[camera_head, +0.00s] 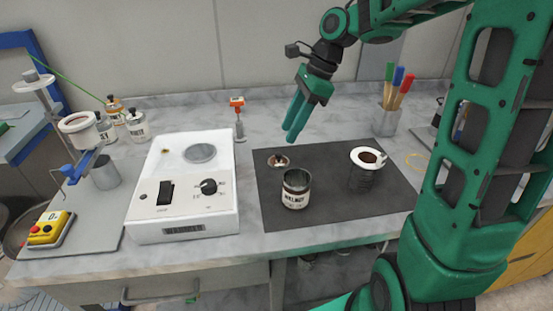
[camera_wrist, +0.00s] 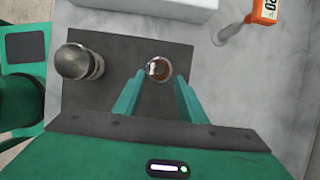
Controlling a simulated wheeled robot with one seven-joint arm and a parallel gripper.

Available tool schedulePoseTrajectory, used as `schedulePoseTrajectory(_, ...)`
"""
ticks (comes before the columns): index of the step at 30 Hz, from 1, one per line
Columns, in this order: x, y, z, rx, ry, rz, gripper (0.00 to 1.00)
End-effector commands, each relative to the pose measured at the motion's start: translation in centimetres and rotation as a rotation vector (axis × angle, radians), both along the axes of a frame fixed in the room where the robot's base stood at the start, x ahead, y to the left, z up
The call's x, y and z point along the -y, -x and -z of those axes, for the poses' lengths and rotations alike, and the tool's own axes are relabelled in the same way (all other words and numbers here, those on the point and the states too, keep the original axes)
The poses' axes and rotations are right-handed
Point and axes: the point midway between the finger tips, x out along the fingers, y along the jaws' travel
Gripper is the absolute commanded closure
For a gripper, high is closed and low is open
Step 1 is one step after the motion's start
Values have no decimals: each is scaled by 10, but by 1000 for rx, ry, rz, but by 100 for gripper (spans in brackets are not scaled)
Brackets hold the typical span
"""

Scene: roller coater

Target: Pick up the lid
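In the wrist view the lid (camera_wrist: 158,69) shows just beyond and between my fingertips. My gripper (camera_head: 291,136) is above the lid, pointing down and tilted. In the wrist view my gripper (camera_wrist: 160,80) has its two green fingers apart with nothing between them. A labelled can (camera_head: 296,192) without a lid stands upright in front of the lid; it is left of the lid in the wrist view (camera_wrist: 80,62).
A white device with a dial (camera_head: 182,205) stands left of the mat. An orange-topped instrument (camera_head: 238,118) is behind it. A white dish of brown powder on a stand (camera_head: 368,158) is on the mat's right. A brush cup (camera_head: 386,120) stands behind. Lidded cans (camera_head: 137,127) are far left.

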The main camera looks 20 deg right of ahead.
Motion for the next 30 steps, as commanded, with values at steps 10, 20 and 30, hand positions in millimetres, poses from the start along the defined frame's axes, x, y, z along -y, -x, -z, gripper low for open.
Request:
schedulePoseTrajectory(10,-7,-2,30,-1,1,6,62)
schedulePoseTrajectory(20,-21,-5,69,-2,0,5,62)
schedulePoseTrajectory(30,-23,-6,75,1,1,7,62)
